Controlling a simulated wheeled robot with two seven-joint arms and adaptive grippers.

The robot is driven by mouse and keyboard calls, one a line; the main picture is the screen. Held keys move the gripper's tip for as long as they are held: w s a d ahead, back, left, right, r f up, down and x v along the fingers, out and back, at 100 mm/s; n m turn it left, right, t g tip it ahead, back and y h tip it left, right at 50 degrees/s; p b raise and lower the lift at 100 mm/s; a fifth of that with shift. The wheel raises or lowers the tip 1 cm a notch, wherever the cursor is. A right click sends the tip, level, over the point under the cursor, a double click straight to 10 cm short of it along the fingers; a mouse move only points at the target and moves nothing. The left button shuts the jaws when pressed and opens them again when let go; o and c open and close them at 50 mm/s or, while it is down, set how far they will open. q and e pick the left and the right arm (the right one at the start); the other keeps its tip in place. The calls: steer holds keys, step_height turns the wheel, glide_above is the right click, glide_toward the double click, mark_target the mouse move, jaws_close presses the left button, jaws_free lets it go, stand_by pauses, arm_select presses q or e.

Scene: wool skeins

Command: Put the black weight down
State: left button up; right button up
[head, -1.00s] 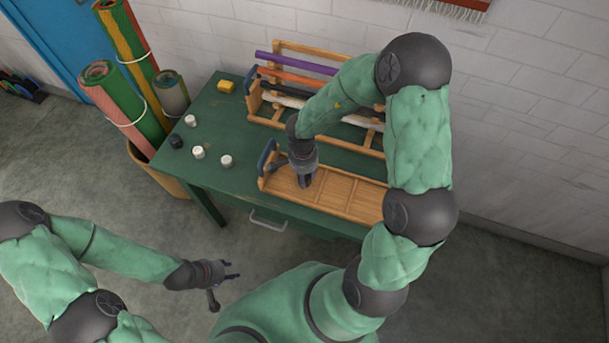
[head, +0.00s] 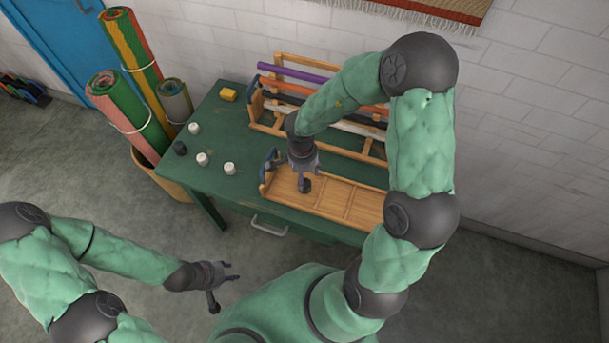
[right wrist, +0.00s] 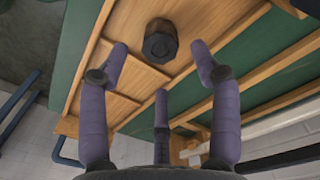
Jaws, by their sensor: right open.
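The black weight (head: 305,186) stands in the left part of the wooden tray (head: 340,212) on the green table. In the right wrist view it is a dark faceted block (right wrist: 160,40) on the tray's wooden floor. My right gripper (head: 302,172) is just above the weight. In the right wrist view its fingers (right wrist: 160,72) are spread, with the weight beyond their tips and apart from them. My left gripper (head: 226,283) hangs in front of the table, empty, with its fingers spread.
A wooden rack (head: 283,56) with coloured rolls stands behind the tray. White pots (head: 202,159), a small dark pot (head: 180,148) and a yellow block (head: 228,95) sit at the table's left. Rolled mats (head: 120,105) stand in a bin beside it.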

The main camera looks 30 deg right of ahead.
step_height(320, 180, up, 7)
steer(key=p, duration=0.3)
steer(key=shift+p, duration=0.3)
steer(key=shift+a+f, duration=0.1)
steer(key=shift+f, duration=0.05)
